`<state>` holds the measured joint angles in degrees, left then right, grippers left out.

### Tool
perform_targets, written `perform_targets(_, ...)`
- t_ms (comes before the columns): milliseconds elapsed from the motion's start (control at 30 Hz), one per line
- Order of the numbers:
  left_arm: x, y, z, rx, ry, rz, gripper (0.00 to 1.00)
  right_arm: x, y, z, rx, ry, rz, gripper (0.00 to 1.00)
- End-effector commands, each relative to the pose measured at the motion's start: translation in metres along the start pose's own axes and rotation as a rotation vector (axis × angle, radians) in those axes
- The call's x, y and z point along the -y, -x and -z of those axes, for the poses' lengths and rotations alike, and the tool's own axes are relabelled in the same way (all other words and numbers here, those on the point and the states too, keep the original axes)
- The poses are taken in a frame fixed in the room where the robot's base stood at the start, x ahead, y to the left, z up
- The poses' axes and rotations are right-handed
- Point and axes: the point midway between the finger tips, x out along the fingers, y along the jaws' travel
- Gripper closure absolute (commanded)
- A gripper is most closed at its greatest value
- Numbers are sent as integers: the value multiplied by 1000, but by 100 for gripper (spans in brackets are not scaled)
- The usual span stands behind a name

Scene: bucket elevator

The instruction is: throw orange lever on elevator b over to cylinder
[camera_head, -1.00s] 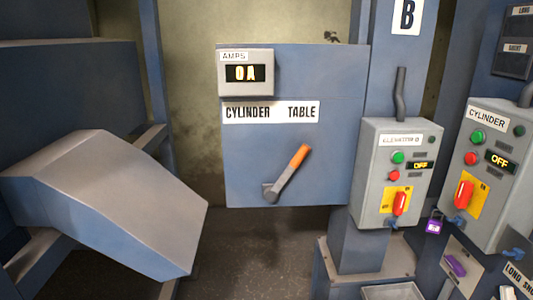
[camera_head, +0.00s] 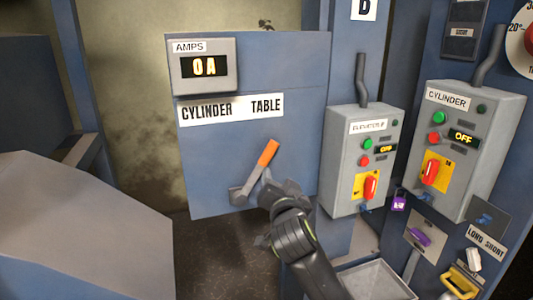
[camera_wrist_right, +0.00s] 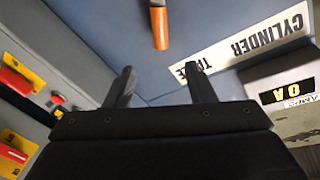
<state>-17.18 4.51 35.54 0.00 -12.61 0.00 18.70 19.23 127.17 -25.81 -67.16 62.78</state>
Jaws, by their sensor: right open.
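The orange-tipped lever (camera_head: 267,155) is on a blue panel (camera_head: 300,80) and leans up and to the right from its grey pivot. Its orange end also shows at the top of the right wrist view (camera_wrist_right: 159,25). The label above it reads CYLINDER (camera_head: 207,111) on the left and TABLE (camera_head: 266,104) on the right. My left gripper is not in view.
An AMPS display (camera_head: 204,66) reads 0 A above the label. The elevator B control box (camera_head: 338,160) and the cylinder control box (camera_head: 490,120) stand to the right.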

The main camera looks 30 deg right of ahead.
Motion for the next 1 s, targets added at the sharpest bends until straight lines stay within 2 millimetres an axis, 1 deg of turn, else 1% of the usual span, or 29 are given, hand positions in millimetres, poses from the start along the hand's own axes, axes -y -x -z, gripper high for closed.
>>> perform_targets(33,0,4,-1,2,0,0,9,0,-9,2,0,4,-3,51)
perform_targets(200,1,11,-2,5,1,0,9,0,-38,2,0,4,-3,51)
perform_targets(600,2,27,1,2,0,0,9,0,-101,2,1,3,-3,51)
perform_targets(800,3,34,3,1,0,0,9,0,-129,2,1,2,-2,51)
perform_targets(1000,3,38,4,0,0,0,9,0,-147,0,1,1,-1,51)
